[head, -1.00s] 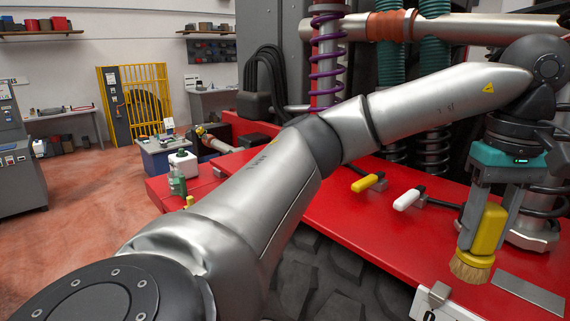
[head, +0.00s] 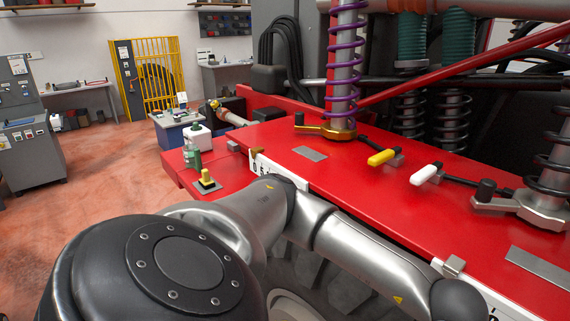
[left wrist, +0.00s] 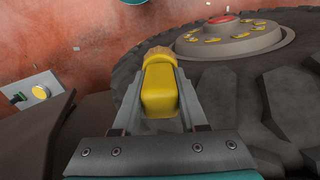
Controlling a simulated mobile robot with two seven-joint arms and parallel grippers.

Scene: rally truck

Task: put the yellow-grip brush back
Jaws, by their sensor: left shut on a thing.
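In the left wrist view my left gripper (left wrist: 160,84) is shut on the brush (left wrist: 159,97), gripping its yellow handle between both fingers. The tan bristles (left wrist: 160,56) point away from the wrist. Behind the held brush are a big black tyre (left wrist: 247,95) and the reddish floor. In the head view my left arm runs from the lower left to the bottom right. Its gripper and the brush are out of that view. Two bare grey plates lie on the red truck surface, one farther left (head: 310,153) and one at right (head: 540,266). My right gripper is not in view.
A yellow piece on a dark square base (head: 207,181) stands at the red surface's left end, near a white container (head: 200,146) and green bottle (head: 192,157). Yellow-handled (head: 382,157) and white-handled (head: 426,174) tools lie mid-surface. A purple spring (head: 343,60) rises behind.

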